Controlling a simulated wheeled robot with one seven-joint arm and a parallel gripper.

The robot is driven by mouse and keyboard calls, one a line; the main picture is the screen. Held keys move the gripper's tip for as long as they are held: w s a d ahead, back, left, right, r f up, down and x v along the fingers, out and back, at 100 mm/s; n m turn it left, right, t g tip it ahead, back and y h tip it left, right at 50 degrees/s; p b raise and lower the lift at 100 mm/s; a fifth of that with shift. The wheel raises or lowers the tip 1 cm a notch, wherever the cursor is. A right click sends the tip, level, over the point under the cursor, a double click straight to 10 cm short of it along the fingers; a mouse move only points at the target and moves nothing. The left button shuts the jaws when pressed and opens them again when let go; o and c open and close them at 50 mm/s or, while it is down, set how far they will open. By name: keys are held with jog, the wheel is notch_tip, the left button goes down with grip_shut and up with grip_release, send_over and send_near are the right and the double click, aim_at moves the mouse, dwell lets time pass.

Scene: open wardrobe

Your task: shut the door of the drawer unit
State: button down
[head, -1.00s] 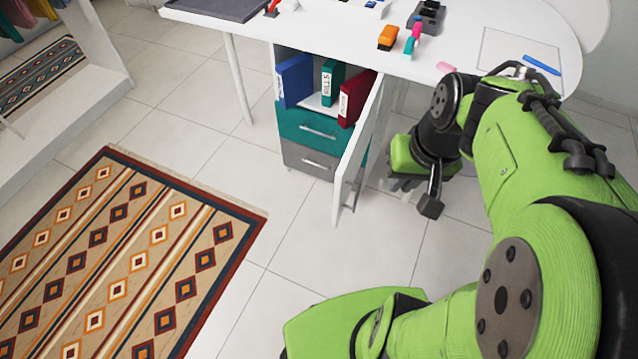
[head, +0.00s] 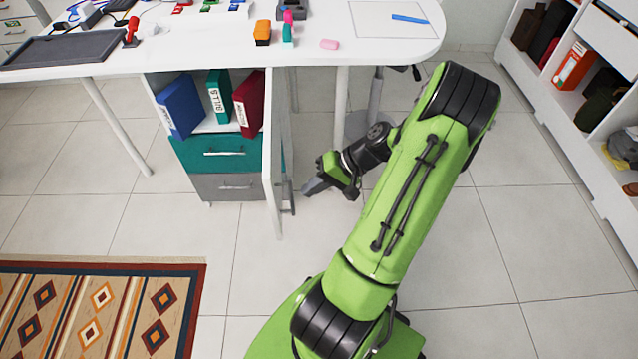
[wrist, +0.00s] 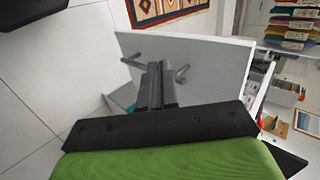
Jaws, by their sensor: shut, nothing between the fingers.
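The drawer unit (head: 225,187) stands under the white desk, with a teal drawer and a grey drawer below an open shelf of binders. Its white door (head: 271,160) stands open, swung out toward me and seen almost edge-on. The door also shows in the wrist view (wrist: 215,60), with a bar handle on its face. My gripper (head: 308,190) is right of the door, near the handle (head: 289,197) at its lower part. In the wrist view my gripper (wrist: 157,75) has its fingers together and empty, in front of the door face by the handle. Whether it touches is unclear.
The white desk (head: 330,52) is above, with its leg (head: 342,105) behind my arm. A patterned rug (head: 190,290) lies at the lower left. A shelf unit (head: 560,100) stands at the far right. Tiled floor is clear in front of the door.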

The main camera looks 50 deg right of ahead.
aim_at(275, 201)
jog(key=w+a, duration=0.1)
jog(key=w+a+f+b, duration=0.1)
jog(key=w+a+f, duration=0.1)
jog(key=w, duration=0.1)
jog(key=shift+a+f+b, duration=0.1)
jog(key=shift+a+b, duration=0.25)
jog(key=shift+w+a, duration=0.2)
jog(key=shift+w, duration=0.1)
jog(key=shift+w, duration=0.1)
